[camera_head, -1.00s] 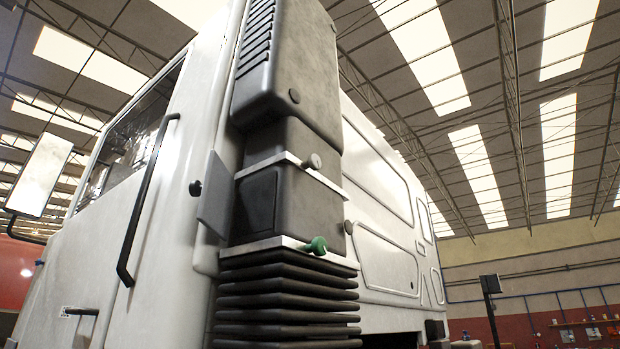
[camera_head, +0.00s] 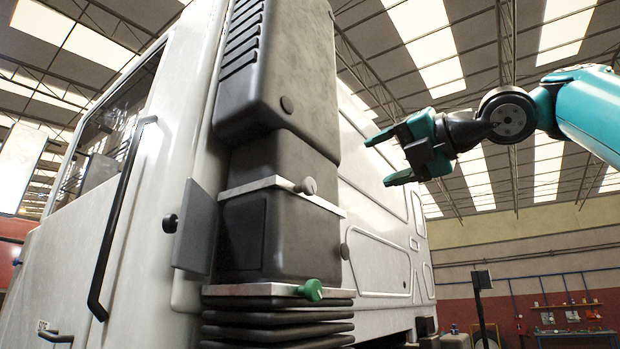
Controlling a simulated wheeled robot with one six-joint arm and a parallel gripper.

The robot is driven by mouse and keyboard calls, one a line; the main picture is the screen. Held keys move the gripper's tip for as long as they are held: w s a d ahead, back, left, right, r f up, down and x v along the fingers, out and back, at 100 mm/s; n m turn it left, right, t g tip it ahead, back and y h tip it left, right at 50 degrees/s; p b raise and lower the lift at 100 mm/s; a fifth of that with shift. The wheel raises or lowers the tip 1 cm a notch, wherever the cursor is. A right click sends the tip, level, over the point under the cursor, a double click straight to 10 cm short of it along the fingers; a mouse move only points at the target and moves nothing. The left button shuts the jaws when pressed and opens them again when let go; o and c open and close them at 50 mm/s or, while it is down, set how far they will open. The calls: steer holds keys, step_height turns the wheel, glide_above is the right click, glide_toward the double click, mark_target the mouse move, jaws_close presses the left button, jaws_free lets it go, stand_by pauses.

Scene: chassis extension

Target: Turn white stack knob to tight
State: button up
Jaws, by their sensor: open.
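The dark grey stack (camera_head: 295,235) stands upright behind the white cab. A pale grey-beige knob (camera_head: 306,186) sits at the front of its upper metal band (camera_head: 262,186); it looks more grey than white. A green knob (camera_head: 311,290) sits on the lower metal band (camera_head: 240,290). My gripper (camera_head: 378,162) is open and empty, with green fingers pointing left. It is in the air to the right of the stack, a little above and right of the pale knob, and touches nothing visible. How far either knob is turned cannot be told.
A round dark knob (camera_head: 345,251) sticks out at the stack's right side. A flat grey plate (camera_head: 195,228) and a black grab handle (camera_head: 122,215) stand out on the left.

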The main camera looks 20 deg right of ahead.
mark_target(313, 185)
steer(key=p+x, duration=0.1)
steer(key=x, duration=0.4)
steer(key=p+x, duration=0.2)
steer(key=x, duration=0.3)
steer(key=p+x, duration=0.2)
steer(key=x, duration=0.4)
steer(key=shift+s+a+r, duration=0.1)
steer(key=shift+r, duration=0.15)
steer(key=shift+w+a+f, duration=0.2)
steer(key=shift+w+a, duration=0.05)
steer(key=shift+w, duration=0.45)
steer(key=shift+c, duration=0.5)
steer(key=c, duration=0.8)
steer(key=shift+m, duration=0.3)
